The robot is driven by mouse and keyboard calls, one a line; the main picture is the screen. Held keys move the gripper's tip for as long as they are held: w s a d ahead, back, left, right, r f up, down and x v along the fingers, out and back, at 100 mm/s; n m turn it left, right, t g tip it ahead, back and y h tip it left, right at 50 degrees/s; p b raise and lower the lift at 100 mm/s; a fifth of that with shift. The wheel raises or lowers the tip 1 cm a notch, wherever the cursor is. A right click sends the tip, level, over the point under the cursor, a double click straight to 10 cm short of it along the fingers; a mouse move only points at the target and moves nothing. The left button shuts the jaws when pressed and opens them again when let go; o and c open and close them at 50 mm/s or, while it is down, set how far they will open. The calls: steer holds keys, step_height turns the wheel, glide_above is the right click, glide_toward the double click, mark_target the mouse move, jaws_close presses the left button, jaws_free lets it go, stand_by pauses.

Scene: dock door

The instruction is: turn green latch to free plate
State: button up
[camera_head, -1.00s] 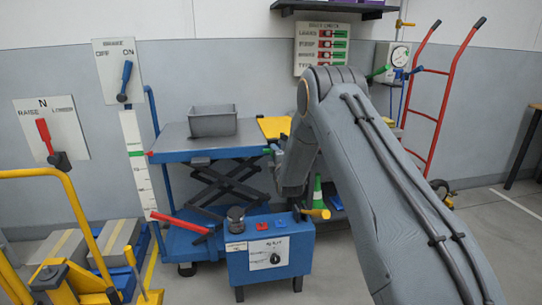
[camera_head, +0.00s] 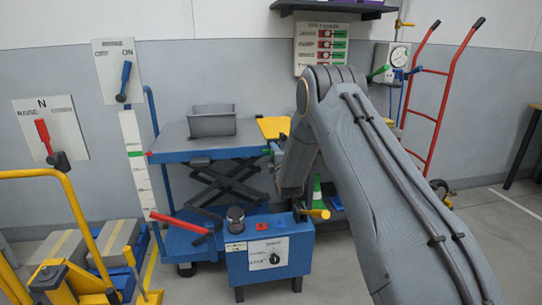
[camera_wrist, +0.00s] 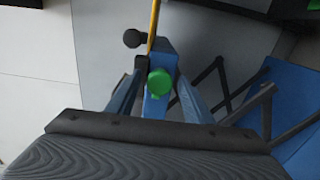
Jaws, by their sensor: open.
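The green latch (camera_wrist: 159,81) shows in the wrist view as a round green knob in front of a blue bracket (camera_wrist: 156,107). My gripper (camera_wrist: 161,74) is open, with one finger on each side of the knob; I cannot tell whether either finger touches it. The yellow plate (camera_head: 273,127) lies at the right end of the lift table in the head view. In the wrist view the plate (camera_wrist: 154,28) is a thin yellow edge above the latch. In the head view my arm hides much of the latch area.
The blue lift table (camera_head: 173,142) carries a grey bin (camera_head: 211,121). A blue control box (camera_head: 270,258) stands in front. A yellow cart rail (camera_head: 72,190) is at left, and a red hand truck (camera_head: 432,110) is at right. The right-hand floor has free room.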

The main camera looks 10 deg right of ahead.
steer(key=s, duration=0.7)
steer(key=shift+s, duration=0.25)
steer(key=s+a+r+m+g, duration=0.2)
steer(key=s+m+g, duration=0.4)
steer(key=s, duration=1.2)
steer(key=s+a+r+m+g+p, duration=0.1)
steer(key=s+a+r+m+g, duration=0.3)
steer(key=s, duration=1.4)
steer(key=s+a+r+m+g, duration=0.1)
steer(key=s+m+g, duration=0.65)
steer(key=s, duration=1.05)
steer(key=d+r+p, duration=0.5)
steer(key=r+p, duration=0.1)
steer(key=p, duration=0.6)
steer(key=shift+s+d+r+m, duration=0.15)
steer(key=shift+s+d+m, duration=0.05)
steer(key=shift+d+m, duration=0.2)
steer(key=shift+g, duration=0.25)
